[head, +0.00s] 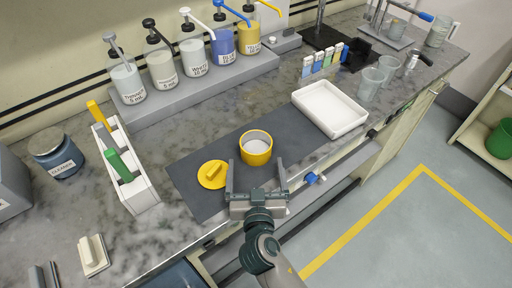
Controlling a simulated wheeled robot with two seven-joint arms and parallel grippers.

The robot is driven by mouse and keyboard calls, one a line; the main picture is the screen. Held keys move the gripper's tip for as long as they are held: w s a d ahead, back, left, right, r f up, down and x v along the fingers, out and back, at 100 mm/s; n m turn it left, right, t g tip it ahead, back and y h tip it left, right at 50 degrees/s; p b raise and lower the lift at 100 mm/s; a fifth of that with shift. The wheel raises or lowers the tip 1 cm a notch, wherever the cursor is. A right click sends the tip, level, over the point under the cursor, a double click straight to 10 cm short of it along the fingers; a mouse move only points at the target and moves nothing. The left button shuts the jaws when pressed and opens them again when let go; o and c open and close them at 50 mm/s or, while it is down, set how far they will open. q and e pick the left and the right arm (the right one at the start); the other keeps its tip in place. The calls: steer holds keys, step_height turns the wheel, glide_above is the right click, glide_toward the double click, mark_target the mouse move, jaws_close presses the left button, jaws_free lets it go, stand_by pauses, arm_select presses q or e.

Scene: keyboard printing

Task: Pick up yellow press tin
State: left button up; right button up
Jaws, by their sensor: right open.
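The yellow press tin (257,151) stands upright and open on the dark mat (220,157), with pale contents inside. Its round yellow lid (213,174), with a raised handle, lies on the mat to the tin's left. My right gripper (257,178) is open at the mat's front edge. Its two fingers point toward the tin, and the space between them looks empty. I cannot tell whether a finger touches the tin. My left gripper is not in view.
A white tray (331,108) sits right of the tin. A white rack (128,171) with yellow and green handled tools stands to the left. Several pump bottles (192,52) line a grey ledge at the back. Glass beakers (371,83) stand at the right. The mat behind the tin is clear.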

mark_target(255, 140)
steer(key=shift+w+f, duration=0.25)
steer(key=shift+w, duration=1.05)
steer(key=shift+w+f, duration=0.2)
steer(key=shift+w, duration=0.65)
steer(key=shift+w+f, duration=0.15)
steer(key=shift+w, duration=0.75)
steer(key=shift+w+f, duration=0.2)
steer(key=shift+w, duration=0.65)
steer(key=c, duration=1.3)
